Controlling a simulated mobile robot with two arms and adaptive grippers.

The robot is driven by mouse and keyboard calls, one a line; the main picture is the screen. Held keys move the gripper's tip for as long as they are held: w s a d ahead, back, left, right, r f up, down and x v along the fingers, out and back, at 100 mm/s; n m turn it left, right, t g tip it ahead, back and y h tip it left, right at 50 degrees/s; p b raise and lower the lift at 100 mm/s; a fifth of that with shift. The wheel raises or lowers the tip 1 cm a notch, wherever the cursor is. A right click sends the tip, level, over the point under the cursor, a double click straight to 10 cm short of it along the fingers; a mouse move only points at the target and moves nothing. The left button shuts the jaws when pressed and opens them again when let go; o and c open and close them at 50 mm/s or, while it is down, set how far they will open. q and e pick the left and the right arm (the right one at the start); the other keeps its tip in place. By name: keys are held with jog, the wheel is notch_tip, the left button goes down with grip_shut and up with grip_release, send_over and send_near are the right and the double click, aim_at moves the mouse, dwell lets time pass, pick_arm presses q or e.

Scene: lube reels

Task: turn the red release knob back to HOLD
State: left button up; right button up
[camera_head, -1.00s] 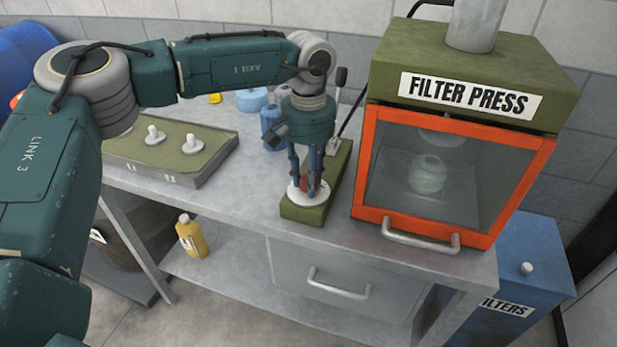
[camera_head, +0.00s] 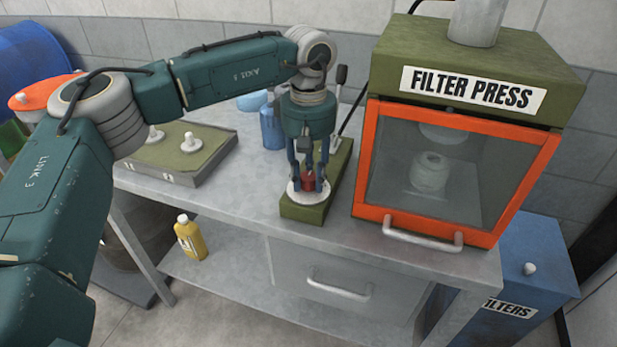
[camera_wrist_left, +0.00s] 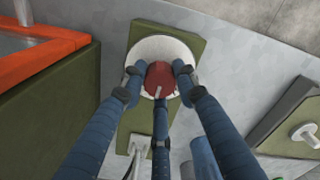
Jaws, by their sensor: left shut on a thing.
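The red release knob (camera_head: 308,181) sits on a round white dial plate (camera_head: 296,194) at the near end of a green base (camera_head: 301,212) on the bench. My left gripper (camera_head: 308,184) points down over it, with its fingers shut around the knob. In the left wrist view the red knob (camera_wrist_left: 160,78) lies between the fingers, with a pale mark on its near side. The white plate (camera_wrist_left: 143,48) shows around it. Any lettering on the plate is too small or hidden to read. My right gripper is in neither view.
The filter press (camera_head: 440,170), with an orange-framed glass door and a handle, stands close to the right. A green-topped tray with pegs (camera_head: 185,150) lies to the left. Blue bottles (camera_head: 272,128) stand just behind the gripper. The bench front left of the knob is clear.

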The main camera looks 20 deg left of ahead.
aim_at(309, 175)
pick_arm(q)
jog(key=n, duration=0.4)
jog(key=shift+n+b, duration=0.3)
jog(key=shift+b, duration=0.05)
jog(key=n, duration=0.4)
jog(key=shift+r, duration=0.1)
dwell(0.3)
jog(key=o, duration=1.2)
jog(key=shift+c, duration=0.2)
jog(key=shift+r, duration=0.2)
notch_tip(309, 175, up, 12)
jog(key=shift+f, duration=0.25)
